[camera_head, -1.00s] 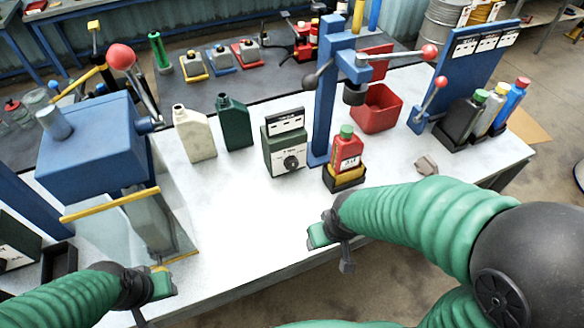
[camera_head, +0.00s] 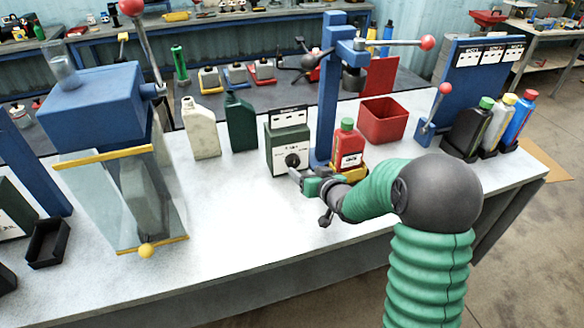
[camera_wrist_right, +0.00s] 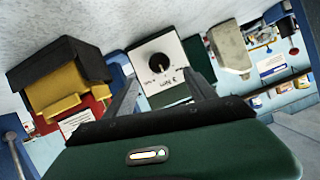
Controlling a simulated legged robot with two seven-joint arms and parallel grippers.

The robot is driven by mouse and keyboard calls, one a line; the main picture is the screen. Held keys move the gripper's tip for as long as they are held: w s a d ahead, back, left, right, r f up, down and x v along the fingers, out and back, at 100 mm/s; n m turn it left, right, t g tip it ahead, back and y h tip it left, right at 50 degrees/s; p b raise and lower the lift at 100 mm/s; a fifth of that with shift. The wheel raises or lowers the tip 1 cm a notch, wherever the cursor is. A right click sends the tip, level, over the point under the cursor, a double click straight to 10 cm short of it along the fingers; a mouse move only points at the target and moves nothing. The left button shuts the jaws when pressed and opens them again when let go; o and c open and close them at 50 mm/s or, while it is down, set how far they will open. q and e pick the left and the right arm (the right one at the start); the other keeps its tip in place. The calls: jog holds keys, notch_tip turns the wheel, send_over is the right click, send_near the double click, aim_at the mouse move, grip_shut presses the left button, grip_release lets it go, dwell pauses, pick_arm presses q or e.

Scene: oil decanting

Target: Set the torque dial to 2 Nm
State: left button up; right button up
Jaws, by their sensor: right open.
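The torque dial is a round black knob (camera_head: 292,160) on the white lower front of a dark green box (camera_head: 287,135) with a white display plate on top. In the right wrist view the knob (camera_wrist_right: 160,63) shows upside down, with small markings around it and an "Nm" label. My right gripper (camera_head: 300,178) is just in front of the dial, partly overlapping the lower panel in the head view. In the right wrist view its open fingers (camera_wrist_right: 163,88) point towards the knob, one on each side, with nothing between them. Contact cannot be told. My left gripper is out of view.
A red bottle (camera_head: 347,150) in a yellow holder stands close right of the box, by a blue press post (camera_head: 325,95). Green (camera_head: 240,125) and cream (camera_head: 202,130) jugs stand left. The table front (camera_head: 240,225) is clear.

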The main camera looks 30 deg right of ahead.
aim_at(295, 163)
jog(key=x, duration=0.9)
jog(key=shift+w+f, duration=0.1)
jog(key=shift+w, duration=0.15)
jog(key=shift+s, duration=0.1)
jog(key=shift+c, duration=0.3)
